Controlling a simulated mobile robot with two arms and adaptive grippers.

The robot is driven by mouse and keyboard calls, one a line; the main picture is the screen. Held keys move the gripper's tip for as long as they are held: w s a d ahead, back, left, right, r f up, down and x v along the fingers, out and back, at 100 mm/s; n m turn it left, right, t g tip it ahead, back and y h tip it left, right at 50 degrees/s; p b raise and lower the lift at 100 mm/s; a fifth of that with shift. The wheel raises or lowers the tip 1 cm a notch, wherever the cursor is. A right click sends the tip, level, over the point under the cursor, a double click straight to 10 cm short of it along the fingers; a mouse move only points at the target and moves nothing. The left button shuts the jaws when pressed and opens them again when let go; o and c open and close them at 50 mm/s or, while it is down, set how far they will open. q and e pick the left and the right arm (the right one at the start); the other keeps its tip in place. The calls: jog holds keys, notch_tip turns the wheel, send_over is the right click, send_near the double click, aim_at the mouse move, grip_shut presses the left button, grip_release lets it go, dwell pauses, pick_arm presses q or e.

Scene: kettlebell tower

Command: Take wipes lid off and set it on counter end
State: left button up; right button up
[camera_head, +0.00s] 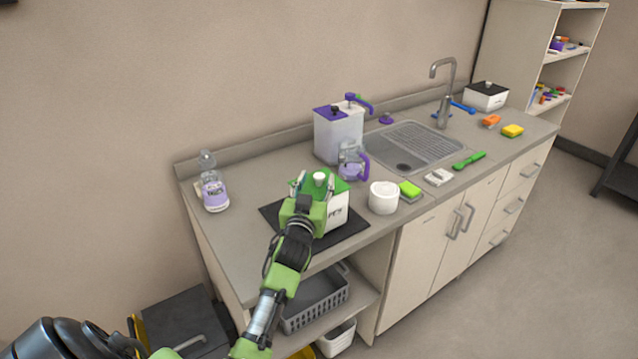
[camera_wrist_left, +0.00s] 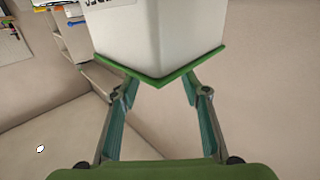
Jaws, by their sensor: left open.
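A white box (camera_head: 338,214) with dark lettering stands on a black mat (camera_head: 354,229) near the counter's front edge. Its green lid (camera_head: 340,186) is on top and has a white knob (camera_head: 319,178). In the left wrist view, the white wall (camera_wrist_left: 160,35) and green lid rim (camera_wrist_left: 160,80) appear inverted. My left gripper (camera_head: 315,181) is at the lid with its fingers spread on either side of the knob. It is open (camera_wrist_left: 160,92) and holds nothing; contact with the lid cannot be told. My right gripper is out of view.
A clear bottle (camera_head: 214,193) stands at the counter's left end (camera_head: 207,238), with bare counter around it. A purple-lidded container (camera_head: 338,138), a jug (camera_head: 352,162), a white canister (camera_head: 383,198) and a green sponge (camera_head: 410,190) stand close by. The sink (camera_head: 415,145) lies right.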

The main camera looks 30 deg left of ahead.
aim_at(319, 175)
pick_arm(q)
jog(key=shift+p+x, duration=0.3)
jog(key=shift+x, duration=1.4)
jog(key=shift+d+f, duration=0.1)
jog(key=shift+c, duration=0.2)
jog(key=c, duration=1)
jog(key=shift+o, duration=0.2)
